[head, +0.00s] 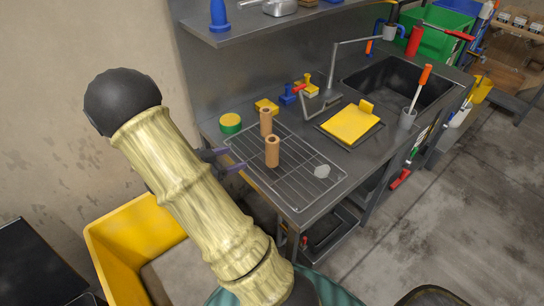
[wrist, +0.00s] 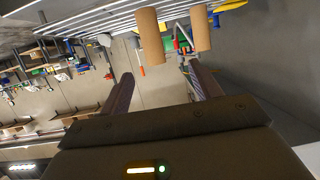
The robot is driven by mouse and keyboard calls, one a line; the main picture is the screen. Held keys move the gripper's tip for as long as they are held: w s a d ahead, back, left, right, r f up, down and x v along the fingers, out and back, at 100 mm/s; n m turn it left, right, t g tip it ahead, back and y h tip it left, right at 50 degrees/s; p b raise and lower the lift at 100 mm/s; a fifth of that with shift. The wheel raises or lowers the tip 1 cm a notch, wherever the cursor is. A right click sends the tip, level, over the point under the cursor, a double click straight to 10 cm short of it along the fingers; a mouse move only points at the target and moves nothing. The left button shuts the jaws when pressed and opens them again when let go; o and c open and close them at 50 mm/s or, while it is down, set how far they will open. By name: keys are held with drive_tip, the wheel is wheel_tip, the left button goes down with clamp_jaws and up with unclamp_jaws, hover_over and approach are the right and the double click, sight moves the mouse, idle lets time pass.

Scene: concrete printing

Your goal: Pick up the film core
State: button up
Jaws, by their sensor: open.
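Two brown cardboard tubes, both looking like film cores, stand upright on a wire rack (head: 290,180). One film core (head: 272,151) is nearer the rack's middle; the other film core (head: 266,121) is behind it, toward the wall. In the wrist view, which is roughly upside down, the tubes (wrist: 151,35) (wrist: 200,28) appear beyond the fingertips. My gripper (head: 234,158) is at the rack's left edge, partly hidden by my arm. Its two purple-grey fingers, also in the wrist view (wrist: 160,69), are apart with nothing between them.
A green-yellow round tub (head: 230,123) and yellow and blue tools (head: 290,95) lie behind the rack. A whitish lump (head: 322,171) is on its right. A yellow sponge-like block (head: 350,122) on a tray, a faucet and a sink (head: 395,80) are farther right.

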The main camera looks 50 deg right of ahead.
sight(276, 148)
drive_tip(key=shift+s+g, duration=0.4)
drive_tip(key=shift+d, duration=0.2)
drive_tip(key=x, duration=1.2)
drive_tip(key=shift+p, duration=0.35)
drive_tip(key=x, duration=0.5)
drive_tip(key=shift+s+f+p, duration=0.1)
drive_tip(key=shift+f+p, duration=0.05)
drive_tip(key=shift+p, duration=0.25)
drive_tip(key=c, duration=1.1)
